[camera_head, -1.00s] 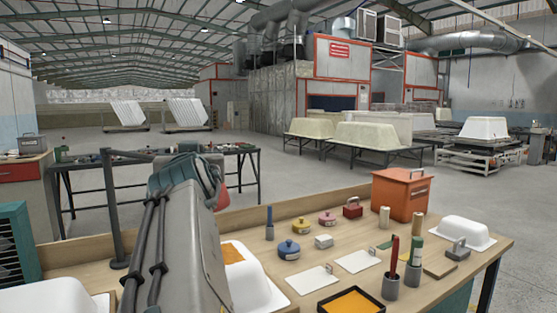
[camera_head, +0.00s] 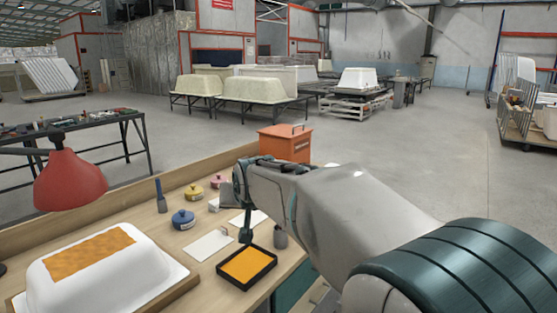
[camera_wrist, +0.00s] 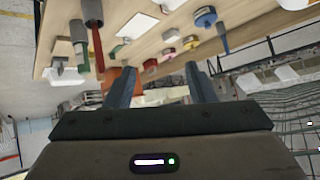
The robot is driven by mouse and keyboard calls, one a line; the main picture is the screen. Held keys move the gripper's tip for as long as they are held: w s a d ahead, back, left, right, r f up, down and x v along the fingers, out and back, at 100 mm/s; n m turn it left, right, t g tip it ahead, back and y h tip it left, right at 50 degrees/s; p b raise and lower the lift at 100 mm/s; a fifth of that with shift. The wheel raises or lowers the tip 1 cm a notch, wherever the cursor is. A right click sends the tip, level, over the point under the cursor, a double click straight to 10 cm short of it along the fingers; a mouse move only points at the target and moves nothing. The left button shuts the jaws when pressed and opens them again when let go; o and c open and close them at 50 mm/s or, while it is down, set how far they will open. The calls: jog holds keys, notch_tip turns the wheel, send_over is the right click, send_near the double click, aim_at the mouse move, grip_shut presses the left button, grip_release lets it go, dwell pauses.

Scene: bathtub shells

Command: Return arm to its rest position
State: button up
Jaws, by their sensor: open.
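My gripper (camera_wrist: 160,88) is open, and nothing is between its two fingers in the wrist view. In the head view my arm reaches in from the lower right over the right part of the workbench (camera_head: 218,270). From this angle I cannot tell the exact gap to the bench. The wrist view is tilted and shows the bench with its objects along the top. My arm hides part of the bench's right side.
A white tub shell (camera_head: 105,277) with an orange patch lies at the left. A red lamp (camera_head: 70,182) hangs above the bench. Open floor lies beyond.

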jog(key=s+d+f+m+g+h+p, duration=0.1)
jog(key=s+d+g+p, duration=0.1)
jog(key=s+d, duration=0.45)
jog(key=s+d+f+g+p, duration=0.15)
jog(key=s+d, duration=0.25)
jog(key=d, duration=0.5)
jog(key=s+d+f+g+h+p, duration=0.1)
jog(key=s+d, duration=0.3)
jog(key=s, duration=0.5)
jog(key=s+d+f+g+h+p, duration=0.1)
jog(key=s+d+g+p, duration=0.1)
jog(key=s, duration=0.7)
jog(key=shift+d+f+m+p, duration=0.3)
jog(key=shift+d+m+p, duration=0.1)
jog(key=shift+d+p, duration=0.55)
jog(key=shift+w, duration=0.1)
jog(key=c, duration=0.3)
